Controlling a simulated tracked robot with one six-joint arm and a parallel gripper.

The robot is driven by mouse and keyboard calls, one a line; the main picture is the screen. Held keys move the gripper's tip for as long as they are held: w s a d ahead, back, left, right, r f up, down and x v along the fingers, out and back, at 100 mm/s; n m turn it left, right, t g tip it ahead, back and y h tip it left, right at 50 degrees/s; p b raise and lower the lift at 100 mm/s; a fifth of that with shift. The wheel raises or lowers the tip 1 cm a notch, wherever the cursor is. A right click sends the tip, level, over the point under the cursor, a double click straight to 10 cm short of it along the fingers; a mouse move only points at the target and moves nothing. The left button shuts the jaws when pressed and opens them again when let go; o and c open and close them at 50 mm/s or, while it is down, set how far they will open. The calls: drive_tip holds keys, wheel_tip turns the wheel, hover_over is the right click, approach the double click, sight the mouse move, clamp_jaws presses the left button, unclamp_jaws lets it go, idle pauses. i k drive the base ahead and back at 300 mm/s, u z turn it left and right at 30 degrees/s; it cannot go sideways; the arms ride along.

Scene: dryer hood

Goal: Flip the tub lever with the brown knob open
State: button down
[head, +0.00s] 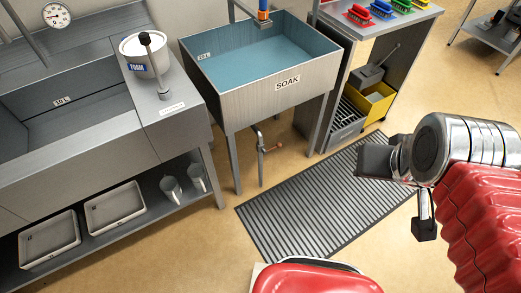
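The soak tub (240,100) is a grey metal tub with blue-green water, standing on legs in the upper middle. Under it hangs a drain pipe (261,158) with a small lever (271,149) sticking out to the right. The lever ends in a small orange-brown knob (279,146). The lever looks roughly level, tilted slightly up toward the knob. My gripper (398,196) is at the right, nearer the camera and well apart from the lever. Its two dark finger blocks are spread apart with nothing between them, so it is open and empty.
A ridged grey floor mat (315,192) lies in front of the tub. Tub legs (236,165) flank the pipe. A steel counter (170,125) with a white FOAM pot (139,62) stands left. A brush cart (400,18) with a yellow bin (376,98) stands right.

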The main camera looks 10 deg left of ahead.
sight(278, 145)
drive_tip(key=u, duration=1.25)
drive_tip(key=i, duration=1)
drive_tip(key=u, duration=0.05)
